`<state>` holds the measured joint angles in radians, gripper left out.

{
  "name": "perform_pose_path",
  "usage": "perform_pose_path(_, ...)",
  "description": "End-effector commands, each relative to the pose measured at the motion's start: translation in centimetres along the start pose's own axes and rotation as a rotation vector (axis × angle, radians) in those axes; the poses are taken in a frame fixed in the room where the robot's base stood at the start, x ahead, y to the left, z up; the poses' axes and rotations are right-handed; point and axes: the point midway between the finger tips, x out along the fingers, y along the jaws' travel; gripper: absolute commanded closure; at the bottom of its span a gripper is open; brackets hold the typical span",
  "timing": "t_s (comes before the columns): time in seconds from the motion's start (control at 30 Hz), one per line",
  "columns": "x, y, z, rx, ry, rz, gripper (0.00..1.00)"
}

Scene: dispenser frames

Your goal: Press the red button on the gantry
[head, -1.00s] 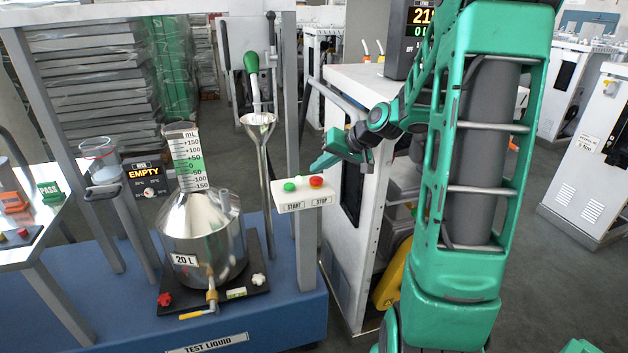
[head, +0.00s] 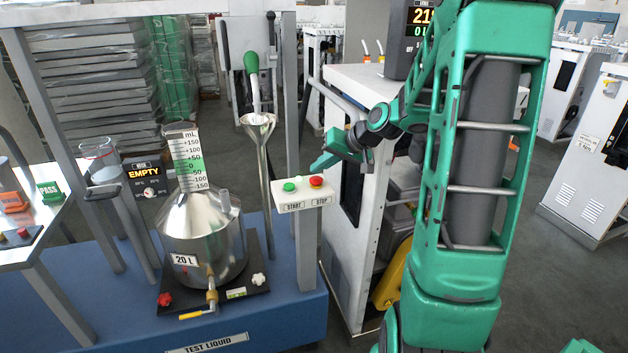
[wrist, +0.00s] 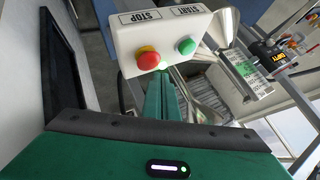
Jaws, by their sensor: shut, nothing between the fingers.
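The red button (head: 316,181) sits on the right end of a white box labelled STOP, on a grey post of the gantry (head: 307,245). A green button (head: 289,186) labelled START is on its left end. In the wrist view the red button (wrist: 148,59) is beside the green button (wrist: 187,46), just beyond my fingers. My gripper (head: 322,164) is shut and empty, close to the right of the box and slightly above the red button. In the wrist view my gripper (wrist: 160,84) has its tips near the red button; I cannot tell whether they touch.
A steel 20 L vessel (head: 205,240) with a graduated neck stands left of the box on a blue base (head: 130,325). A white cabinet (head: 345,90) stands close behind my gripper.

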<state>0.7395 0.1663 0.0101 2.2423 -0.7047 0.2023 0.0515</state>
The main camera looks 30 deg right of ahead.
Motion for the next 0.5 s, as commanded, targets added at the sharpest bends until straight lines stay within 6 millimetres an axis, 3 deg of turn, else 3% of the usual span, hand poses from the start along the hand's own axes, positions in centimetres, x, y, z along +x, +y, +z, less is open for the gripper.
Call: perform_pose_path(0.5, 0.46, 0.42, 0.46, 0.001, 0.0, 0.0, 1.0)
